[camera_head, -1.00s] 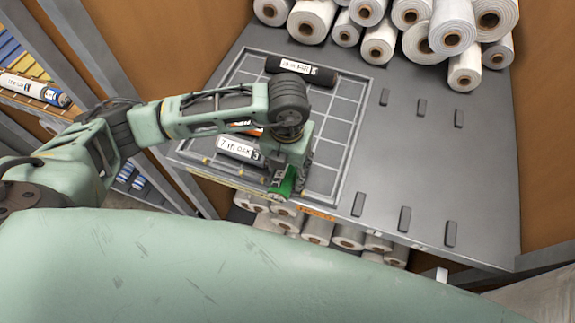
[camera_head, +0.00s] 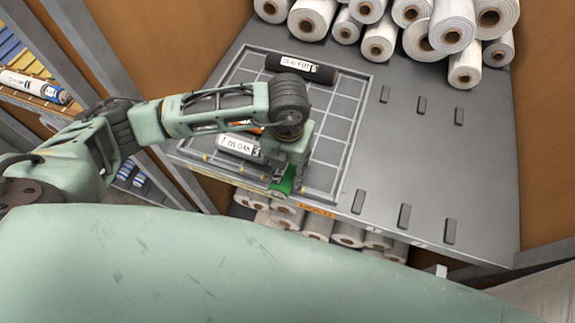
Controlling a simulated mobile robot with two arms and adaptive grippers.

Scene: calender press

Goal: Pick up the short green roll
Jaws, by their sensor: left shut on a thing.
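The short green roll (camera_head: 286,184) shows as a small green piece at the front edge of the gridded tray (camera_head: 345,120). My left gripper (camera_head: 284,172) points down over it and is shut on it. The wrist and arm hide most of the roll and the fingers. I cannot tell whether the roll touches the tray. My right gripper is not in view.
A grey labelled roll (camera_head: 240,147) lies on the tray just left of my gripper. A black labelled roll (camera_head: 302,69) lies at the tray's back. White rolls (camera_head: 452,25) are piled behind. The grey table (camera_head: 430,160) to the right has small raised blocks.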

